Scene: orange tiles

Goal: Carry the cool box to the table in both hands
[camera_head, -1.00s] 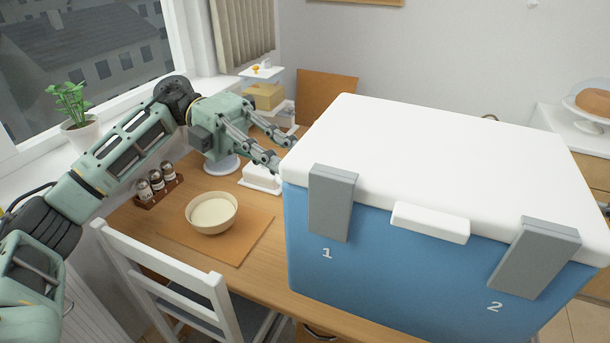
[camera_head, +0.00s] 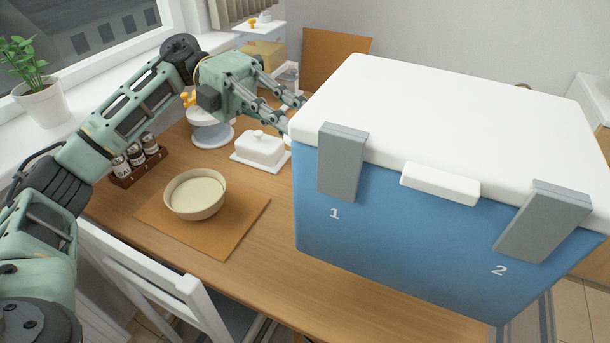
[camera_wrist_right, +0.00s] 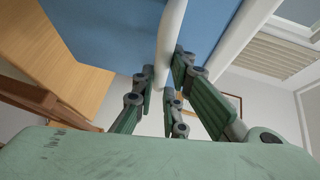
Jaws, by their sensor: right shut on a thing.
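The cool box (camera_head: 400,220) is blue with a white lid (camera_head: 440,105), two grey latches and the numbers 1 and 2. It looks level and covers the right part of the wooden table (camera_head: 270,290); I cannot tell whether its base touches the top. My left gripper (camera_head: 295,112) has its fingertips at the box's left side, just under the lid; the tips are partly hidden, so its grip is unclear. In the right wrist view, my right gripper (camera_wrist_right: 172,88) is shut on the white rim or handle of the cool box (camera_wrist_right: 115,30). It is out of the head view.
A white chair (camera_head: 175,285) stands at the front. A potted plant (camera_head: 42,95) is on the sill.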

